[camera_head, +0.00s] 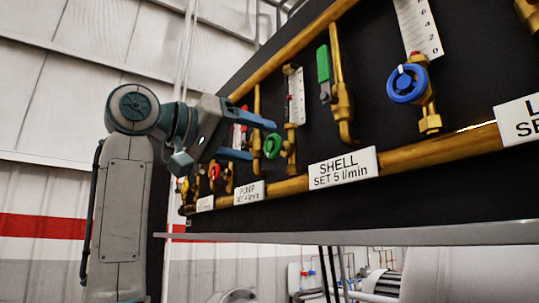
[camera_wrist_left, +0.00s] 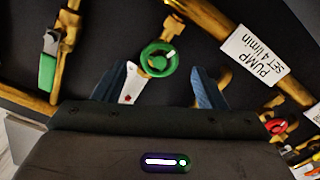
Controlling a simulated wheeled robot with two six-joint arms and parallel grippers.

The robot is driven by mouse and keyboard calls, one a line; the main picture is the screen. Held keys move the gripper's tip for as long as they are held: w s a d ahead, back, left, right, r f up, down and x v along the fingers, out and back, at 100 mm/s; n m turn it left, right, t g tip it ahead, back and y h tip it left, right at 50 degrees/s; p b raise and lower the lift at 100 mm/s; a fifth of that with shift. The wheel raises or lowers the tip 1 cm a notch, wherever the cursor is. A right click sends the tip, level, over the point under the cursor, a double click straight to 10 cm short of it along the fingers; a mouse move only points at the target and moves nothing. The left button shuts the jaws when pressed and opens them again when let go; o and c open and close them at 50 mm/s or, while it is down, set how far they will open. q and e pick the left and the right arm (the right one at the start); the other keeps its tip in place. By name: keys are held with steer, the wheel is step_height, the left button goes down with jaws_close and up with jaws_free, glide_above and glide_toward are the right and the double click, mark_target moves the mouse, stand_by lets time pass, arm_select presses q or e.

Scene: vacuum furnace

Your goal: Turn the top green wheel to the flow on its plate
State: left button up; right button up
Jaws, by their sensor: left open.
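The green wheel (camera_head: 273,146) sits on a brass valve on the black panel, near a white plate reading PUMP SET 4 l/min (camera_head: 249,193). In the left wrist view the green wheel (camera_wrist_left: 158,58) is a round ring, with the PUMP plate (camera_wrist_left: 258,52) to its right. A white gauge strip with a red mark (camera_wrist_left: 132,85) shows between the fingers there; its reading is too small to tell. My left gripper (camera_head: 263,140) is open, its blue fingers close to the wheel. In the wrist view the wheel lies just beyond and between its fingertips (camera_wrist_left: 160,68). Contact cannot be told.
A green lever valve (camera_head: 324,72) and a blue wheel (camera_head: 407,83) are to the right, above the SHELL SET 5 l/min plate (camera_head: 343,168). A red wheel (camera_head: 214,172) is farther left. Brass pipes (camera_head: 440,147) cross the panel; a grey ledge (camera_head: 400,234) runs below.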

arm_select(q)
steer(key=b+v, duration=0.1)
steer(key=v, duration=0.4)
steer(key=shift+s+a+b, duration=0.2)
steer(key=shift+a+b, duration=0.05)
steer(key=shift+b, duration=0.05)
